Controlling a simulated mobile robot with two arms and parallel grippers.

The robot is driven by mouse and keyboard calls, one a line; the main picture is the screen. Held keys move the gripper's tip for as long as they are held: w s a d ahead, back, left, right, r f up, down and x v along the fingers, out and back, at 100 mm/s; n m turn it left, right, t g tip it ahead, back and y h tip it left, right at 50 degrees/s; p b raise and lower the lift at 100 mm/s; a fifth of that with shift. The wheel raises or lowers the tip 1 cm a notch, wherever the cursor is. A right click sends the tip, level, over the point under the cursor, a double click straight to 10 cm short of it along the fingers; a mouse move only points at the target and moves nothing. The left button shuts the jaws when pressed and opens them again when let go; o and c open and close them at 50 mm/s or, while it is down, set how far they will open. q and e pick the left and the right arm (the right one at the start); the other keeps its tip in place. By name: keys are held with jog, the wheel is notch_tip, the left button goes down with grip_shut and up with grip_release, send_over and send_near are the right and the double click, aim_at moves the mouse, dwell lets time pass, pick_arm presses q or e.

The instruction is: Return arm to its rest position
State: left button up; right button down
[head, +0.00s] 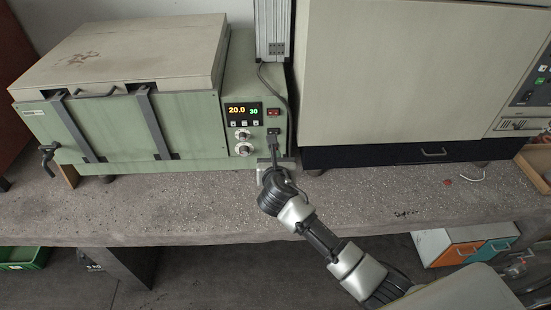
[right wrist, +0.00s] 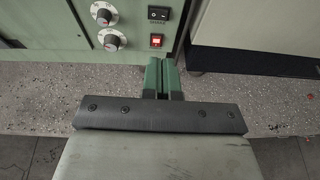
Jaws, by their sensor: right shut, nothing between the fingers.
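My right arm enters the head view from the lower right and reaches up over the bench. Its gripper (head: 272,145) is just in front of the control panel of a pale green lidded bath (head: 190,115). In the right wrist view the two green-tinted fingers (right wrist: 162,66) are together with nothing between them. They point at the panel just below a red-lit switch (right wrist: 156,40); I cannot tell whether they touch the panel. A black rocker switch (right wrist: 158,14) sits above that switch, and two knobs (right wrist: 112,39) are to the left. My left gripper is not in view.
The bath's display (head: 243,114) reads 20.0 and 30. A large beige cabinet (head: 400,70) with a dark drawer stands right of the panel. The speckled concrete bench (head: 150,210) is mostly clear in front. A drawer unit (head: 462,245) and a green crate (head: 22,258) are below.

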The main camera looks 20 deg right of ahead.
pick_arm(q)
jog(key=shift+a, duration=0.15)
pick_arm(e)
jog(key=s+d+f+m+g+y+b, duration=0.15)
jog(key=s+f+m, duration=0.35)
jog(key=f, duration=0.6)
jog(key=s+f+m+g+y, duration=0.1)
jog(key=s+f+m+g, duration=0.25)
jog(key=s+f, duration=0.6)
jog(key=s+d+f+m+g+y+b, duration=0.15)
jog(key=s+f+m, duration=0.3)
jog(key=f, duration=0.95)
pick_arm(q)
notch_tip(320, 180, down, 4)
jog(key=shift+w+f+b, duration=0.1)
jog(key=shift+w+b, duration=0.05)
jog(key=shift+b, duration=0.45)
pick_arm(e)
jog(key=s+f+m+g, duration=0.2)
jog(key=s+f+m, duration=0.3)
jog(key=s, duration=0.6)
jog(key=s+f+m+g, duration=0.2)
jog(key=s+f+m, duration=0.4)
jog(key=s, duration=0.5)
jog(key=s+d+f+m+g, duration=0.1)
jog(key=s+f+m, duration=0.4)
jog(key=s, duration=0.6)
jog(key=shift+f+m+g+y, duration=0.15)
jog(key=shift+m+g+y, duration=0.15)
jog(key=shift+m+g, duration=0.3)
